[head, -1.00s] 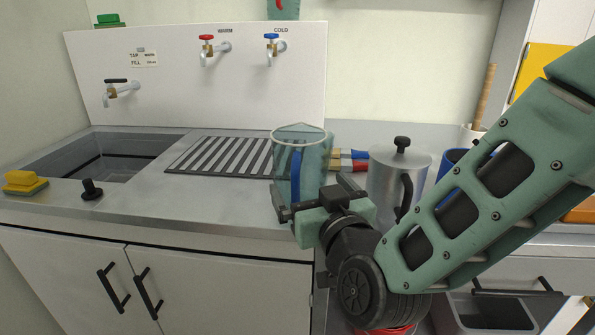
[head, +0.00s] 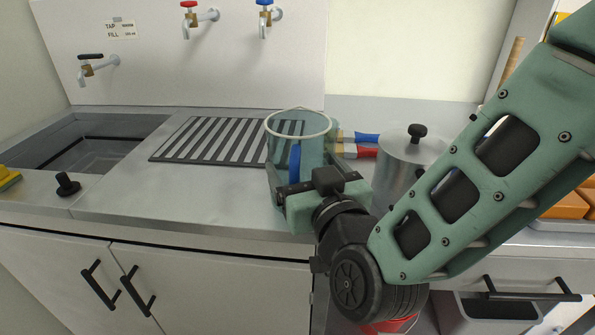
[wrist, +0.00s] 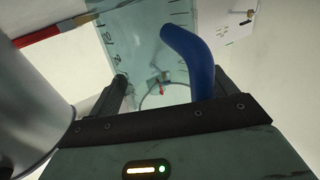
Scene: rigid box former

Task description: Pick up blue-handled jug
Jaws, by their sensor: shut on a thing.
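The blue-handled jug (head: 312,150) is clear with a pale rim and stands upright at the counter's front, right of the ribbed drain board. Its blue handle (head: 295,163) faces my gripper. My gripper (head: 303,190) is at the handle side of the jug, shut on it. In the wrist view the blue handle (wrist: 190,60) rises between the two dark fingers (wrist: 160,92), with the jug's marked clear wall (wrist: 145,35) behind it. Whether the jug's base touches the counter is hidden by my gripper.
A lidded metal pot (head: 400,165) stands close right of the jug. Brushes with blue and red handles (head: 365,145) lie behind. The ribbed drain board (head: 225,140) and sink (head: 85,140) are to the left. Taps (head: 190,20) project from the back panel. The front-left counter is mostly clear.

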